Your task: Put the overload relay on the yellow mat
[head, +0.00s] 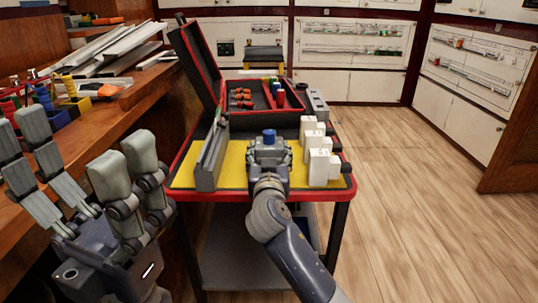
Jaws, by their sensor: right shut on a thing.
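The yellow mat (237,167) lies on a red-edged cart in the middle of the head view. My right gripper (269,151) is over the middle of the mat, shut on the overload relay (269,136). Only a blue part of the relay shows above the gripper; the rest is hidden, and I cannot tell whether it touches the mat. My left gripper (80,150) is at the lower left, away from the cart. Its fingers are spread wide, with nothing visible between them.
White breakers (318,160) stand in a row along the mat's right side. A long grey duct-like piece (211,156) stands on its left. Behind is an open red toolbox (260,86) with tools. A cluttered wooden bench (125,92) runs along the left. The floor at right is clear.

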